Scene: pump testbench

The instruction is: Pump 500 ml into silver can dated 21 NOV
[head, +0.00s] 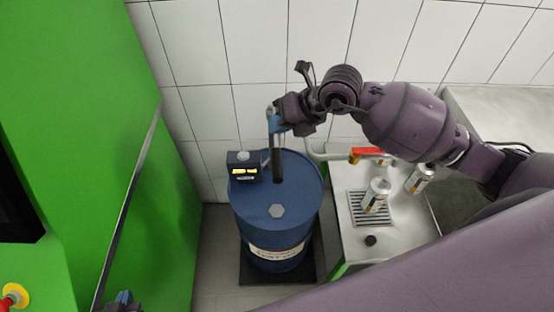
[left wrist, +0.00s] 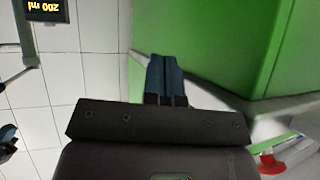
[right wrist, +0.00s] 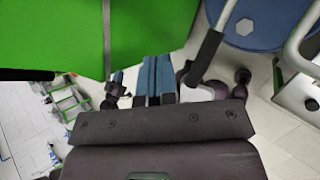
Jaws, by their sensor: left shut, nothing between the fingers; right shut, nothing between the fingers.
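A blue drum (head: 300,205) stands on the floor, with a pump lever with a black grip (head: 278,166) above it; the grip also shows in the right wrist view (right wrist: 209,46). A pump display (head: 244,172) sits on the drum; in the left wrist view (left wrist: 47,8) it reads 200 ml, upside down. A silver can (head: 376,196) stands on the drain grate. Another silver can (head: 420,179) stands to its right. Their dates are too small to read. My right gripper (head: 273,120) is shut and empty, close beside the grip. My left gripper (head: 124,297) is shut and empty at lower left.
A steel counter (head: 405,225) carries the grate (head: 362,215) and a small dark knob (head: 371,240). A pipe with a red and yellow valve (head: 368,153) reaches over it. A green cabinet (head: 80,100) with a red emergency button (head: 12,298) fills the left. A tiled wall stands behind.

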